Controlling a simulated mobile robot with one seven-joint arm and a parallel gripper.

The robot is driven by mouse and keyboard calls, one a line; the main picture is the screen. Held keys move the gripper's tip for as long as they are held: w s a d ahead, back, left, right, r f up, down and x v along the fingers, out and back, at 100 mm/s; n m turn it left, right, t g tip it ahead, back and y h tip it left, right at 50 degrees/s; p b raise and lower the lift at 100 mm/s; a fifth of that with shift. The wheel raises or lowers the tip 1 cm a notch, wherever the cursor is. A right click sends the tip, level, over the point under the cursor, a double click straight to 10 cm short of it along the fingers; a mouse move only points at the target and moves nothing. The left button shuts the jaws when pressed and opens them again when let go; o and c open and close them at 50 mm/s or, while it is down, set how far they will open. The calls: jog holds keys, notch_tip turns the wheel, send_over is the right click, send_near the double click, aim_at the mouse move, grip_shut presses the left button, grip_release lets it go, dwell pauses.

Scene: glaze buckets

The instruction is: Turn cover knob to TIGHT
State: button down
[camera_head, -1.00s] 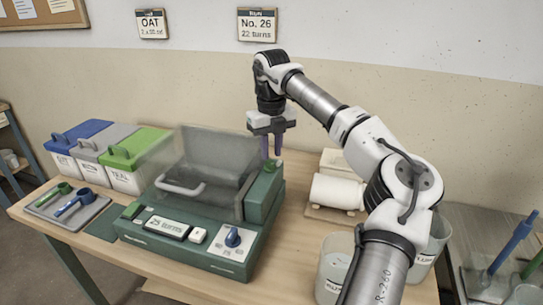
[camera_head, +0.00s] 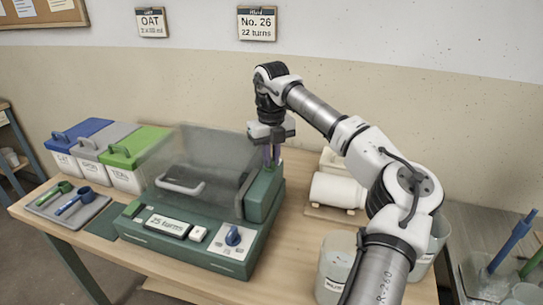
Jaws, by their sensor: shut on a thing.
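The dark green machine (camera_head: 180,245) stands on the table. It has a translucent grey cover (camera_head: 200,155) with a pale handle, and a tall green housing (camera_head: 262,200) on its right. My gripper (camera_head: 271,154) points down over the top of this housing. It is shut on the small green cover knob (camera_head: 272,165) there, which the fingers mostly hide. No TIGHT marking can be read. The front display (camera_head: 167,226) reads "25 turns".
Blue, grey and green lidded bins (camera_head: 120,165) stand at the left, with a tray (camera_head: 50,205) of scoops before them. A white roll (camera_head: 338,190) and buckets (camera_head: 335,265) are at the right, near my arm. A wall card (camera_head: 257,24) reads "No. 26, 22 turns".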

jog(key=shift+m, duration=0.3)
jog(key=m, duration=0.4)
jog(key=shift+a, duration=0.2)
jog(key=shift+a+r+m+b, duration=0.15)
jog(key=shift+m+b, duration=0.2)
jog(key=shift+m, duration=1.65)
jog(key=c, duration=1.7)
grip_release()
